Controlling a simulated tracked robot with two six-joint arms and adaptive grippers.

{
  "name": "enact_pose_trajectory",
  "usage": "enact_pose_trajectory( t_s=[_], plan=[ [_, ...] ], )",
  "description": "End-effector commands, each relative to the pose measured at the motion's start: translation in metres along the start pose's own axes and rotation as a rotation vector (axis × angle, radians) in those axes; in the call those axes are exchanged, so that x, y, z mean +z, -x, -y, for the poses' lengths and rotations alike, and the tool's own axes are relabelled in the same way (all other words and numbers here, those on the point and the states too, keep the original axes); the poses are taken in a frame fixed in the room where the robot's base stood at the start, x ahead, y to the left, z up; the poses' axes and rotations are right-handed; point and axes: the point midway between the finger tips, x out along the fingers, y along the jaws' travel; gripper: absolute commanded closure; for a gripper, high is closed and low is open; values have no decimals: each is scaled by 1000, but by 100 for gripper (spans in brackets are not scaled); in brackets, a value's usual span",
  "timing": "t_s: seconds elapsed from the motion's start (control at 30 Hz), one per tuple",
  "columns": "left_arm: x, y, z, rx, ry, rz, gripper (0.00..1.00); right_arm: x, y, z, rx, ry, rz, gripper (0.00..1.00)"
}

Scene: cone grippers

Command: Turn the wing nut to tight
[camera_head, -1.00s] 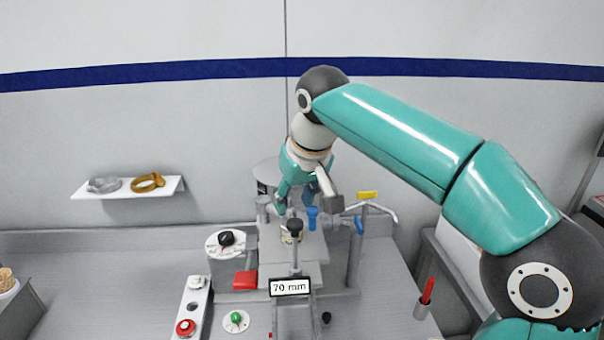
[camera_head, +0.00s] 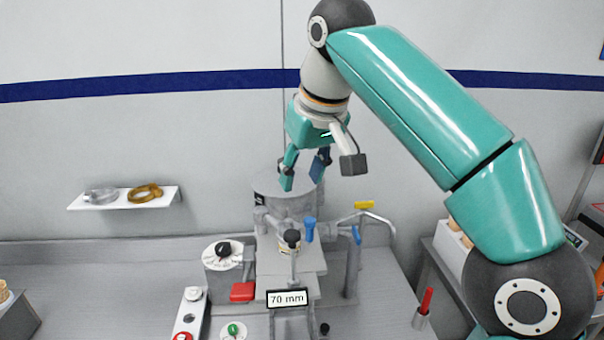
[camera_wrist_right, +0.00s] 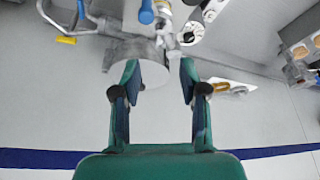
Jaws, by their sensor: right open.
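My right gripper (camera_head: 303,178) is open and empty, pointing down above the grey round vessel (camera_head: 267,184) of the bench rig. In the right wrist view my gripper (camera_wrist_right: 161,72) has its two fingers apart, with the vessel (camera_wrist_right: 134,50) beyond them and nothing held. I cannot pick out the wing nut for certain. Small fittings sit on the rig below the gripper: a blue handle (camera_head: 309,229) and a black knob (camera_head: 292,238) on an upright post. The blue handle also shows in the right wrist view (camera_wrist_right: 146,12). My left gripper is not in view.
A black dial (camera_head: 223,250), a red block (camera_head: 242,291) and a switch panel (camera_head: 189,316) are left of the rig. A "70 mm" sign (camera_head: 287,298) stands in front. A bent pipe (camera_head: 375,213) rises at the right.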

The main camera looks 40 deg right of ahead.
Motion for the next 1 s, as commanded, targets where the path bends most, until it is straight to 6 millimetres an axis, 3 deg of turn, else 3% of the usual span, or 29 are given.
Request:
enact_pose_trajectory(
  t_s=[0.2,0.33,0.57,1.0],
  plan=[
    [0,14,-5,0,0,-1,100,0,45,-2,-21,46,-4,57],
    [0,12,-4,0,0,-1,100,3,46,-4,-24,59,1,57],
    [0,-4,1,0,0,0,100,5,16,-5,-24,58,3,57],
    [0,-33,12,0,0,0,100,4,-75,-2,-23,57,3,57]
  ],
)
